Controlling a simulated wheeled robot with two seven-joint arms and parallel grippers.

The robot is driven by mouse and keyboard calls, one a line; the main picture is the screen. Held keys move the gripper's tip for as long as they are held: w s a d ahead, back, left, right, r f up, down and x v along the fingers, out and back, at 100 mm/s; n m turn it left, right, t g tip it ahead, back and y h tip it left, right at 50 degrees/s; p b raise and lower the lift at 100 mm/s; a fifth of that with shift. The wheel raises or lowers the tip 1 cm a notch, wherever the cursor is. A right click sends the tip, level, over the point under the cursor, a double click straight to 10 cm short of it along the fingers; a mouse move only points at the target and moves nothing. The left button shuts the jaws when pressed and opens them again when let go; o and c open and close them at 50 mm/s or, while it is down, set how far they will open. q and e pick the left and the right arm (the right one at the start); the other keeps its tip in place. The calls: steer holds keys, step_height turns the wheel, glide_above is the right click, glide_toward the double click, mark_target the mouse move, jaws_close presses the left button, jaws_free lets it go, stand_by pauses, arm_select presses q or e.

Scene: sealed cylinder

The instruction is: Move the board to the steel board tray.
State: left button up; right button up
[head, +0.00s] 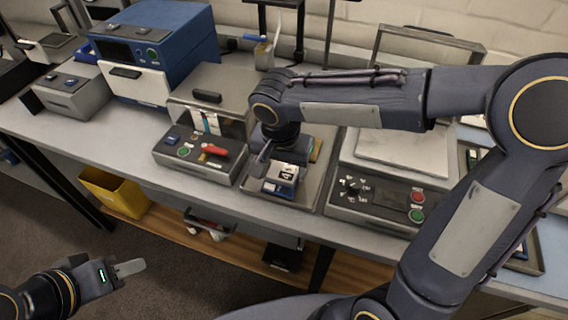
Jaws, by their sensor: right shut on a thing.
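The board (287,174), a small blue piece with white and dark parts, is at the front of the grey steel board tray (309,199). My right gripper (270,163) points down over the tray and is shut on the board; the wrist hides part of the grip. I cannot tell whether the board touches the tray floor. My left gripper (130,268) is low at the lower left, out over the floor and away from the bench. Its fingers overlap in view, so its opening is unclear.
A blue machine (160,45) stands farther left. A yellow bin (113,192) sits below the bench.

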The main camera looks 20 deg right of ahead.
mark_target(281, 176)
steer(key=o, duration=1)
steer(key=shift+o, duration=0.2)
steer(key=shift+r+p, duration=0.3)
steer(key=shift+p, duration=0.05)
step_height(281, 176, up, 13)
steer(key=s+a+p, duration=0.1)
steer(key=shift+s+f, duration=0.2)
steer(key=shift+f, duration=0.1)
